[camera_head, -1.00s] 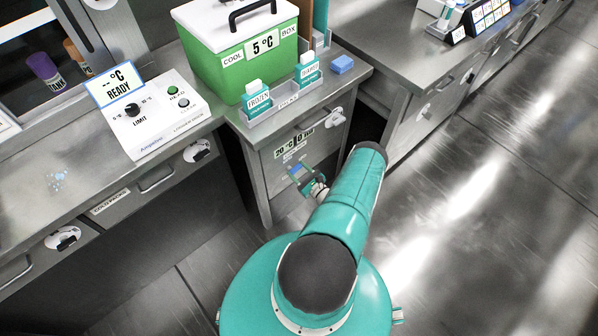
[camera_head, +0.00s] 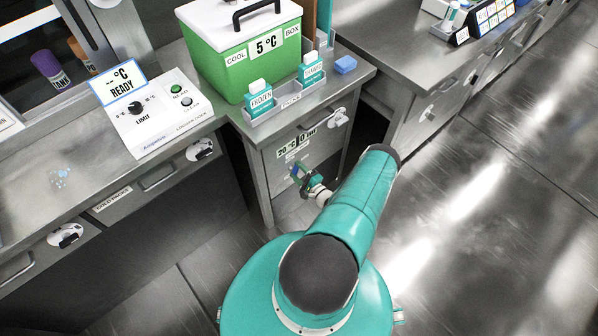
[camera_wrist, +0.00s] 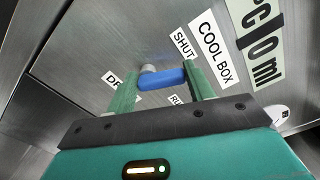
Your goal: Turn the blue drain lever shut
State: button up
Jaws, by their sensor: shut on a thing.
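The blue drain lever (camera_wrist: 162,79) shows in the wrist view on a grey metal front, with a silver pivot at its left end. It lies nearly level in the picture between the two green fingers of my gripper (camera_wrist: 161,75). The fingers are shut on it, one at each end. A SHUT label (camera_wrist: 183,42) is above and right of the lever. A label beginning "DR" and one beginning "RU" are partly hidden by the fingers. In the head view my gripper (camera_head: 302,178) is at the cabinet front below the cool box; the lever is too small to tell there.
The green cool box (camera_head: 240,62) stands on the counter above, with a rack (camera_head: 290,104) of teal cartons before it. A readout plate (camera_wrist: 262,35) and a COOL BOX label (camera_wrist: 215,52) are beside the lever. Open floor (camera_head: 480,240) lies to the right.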

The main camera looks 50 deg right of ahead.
jog(key=n, duration=0.4)
jog(key=shift+a+n, duration=0.35)
jog(key=shift+n, duration=0.05)
dwell(0.4)
jog(key=o, duration=1)
jog(key=v, duration=1.3)
jog(key=shift+s+a, duration=0.1)
jog(key=shift+s, duration=0.25)
jog(key=shift+s, duration=0.1)
